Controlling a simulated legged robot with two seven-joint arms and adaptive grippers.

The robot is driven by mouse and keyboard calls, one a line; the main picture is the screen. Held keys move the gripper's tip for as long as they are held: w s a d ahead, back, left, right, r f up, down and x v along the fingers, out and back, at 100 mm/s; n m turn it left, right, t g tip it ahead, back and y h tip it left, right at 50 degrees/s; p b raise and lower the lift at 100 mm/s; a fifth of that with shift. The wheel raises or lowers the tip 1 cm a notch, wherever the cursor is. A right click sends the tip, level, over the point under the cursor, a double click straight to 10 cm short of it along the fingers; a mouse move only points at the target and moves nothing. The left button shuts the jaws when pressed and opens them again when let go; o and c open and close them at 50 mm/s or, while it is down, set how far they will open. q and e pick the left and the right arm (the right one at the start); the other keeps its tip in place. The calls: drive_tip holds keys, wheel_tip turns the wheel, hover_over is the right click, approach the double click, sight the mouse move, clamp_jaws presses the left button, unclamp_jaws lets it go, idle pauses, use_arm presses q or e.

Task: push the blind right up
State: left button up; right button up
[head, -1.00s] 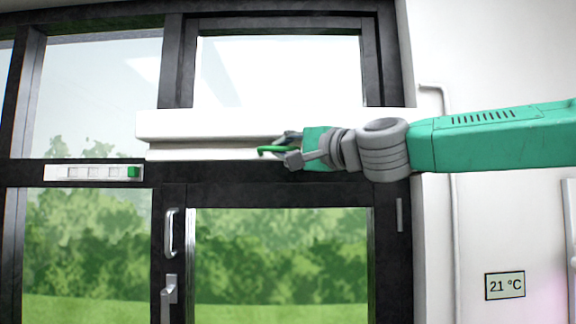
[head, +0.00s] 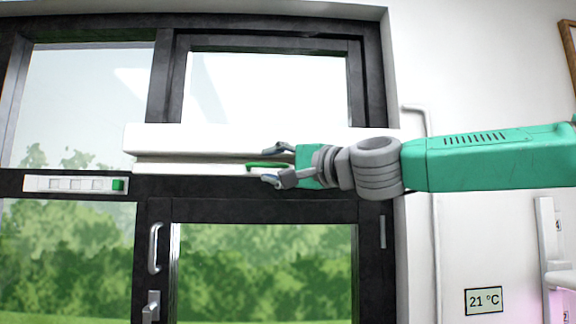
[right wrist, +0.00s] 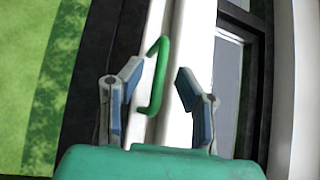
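The blind is a white box (head: 200,139) across the door frame, with a white bottom rail (head: 190,168) close under it. No blind cloth shows over the glass below. A green handle (head: 263,166) sticks out from the rail; it also shows in the right wrist view (right wrist: 157,76). My right gripper (head: 272,165) is open, one finger above the handle and one below. In the right wrist view my right gripper (right wrist: 156,85) has its fingers clearly apart on both sides of the handle, with the left finger nearer to it. My left gripper is out of view.
A white strip with a green block (head: 117,185) is at the left. A display reading 21 °C (head: 483,301) hangs on the right wall. The space before the door looks clear.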

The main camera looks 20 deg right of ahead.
drive_tip(key=s+a+r+v, duration=0.1)
drive_tip(key=v, duration=0.9)
drive_tip(key=shift+a+f, duration=0.35)
drive_tip(key=shift+d, duration=0.1)
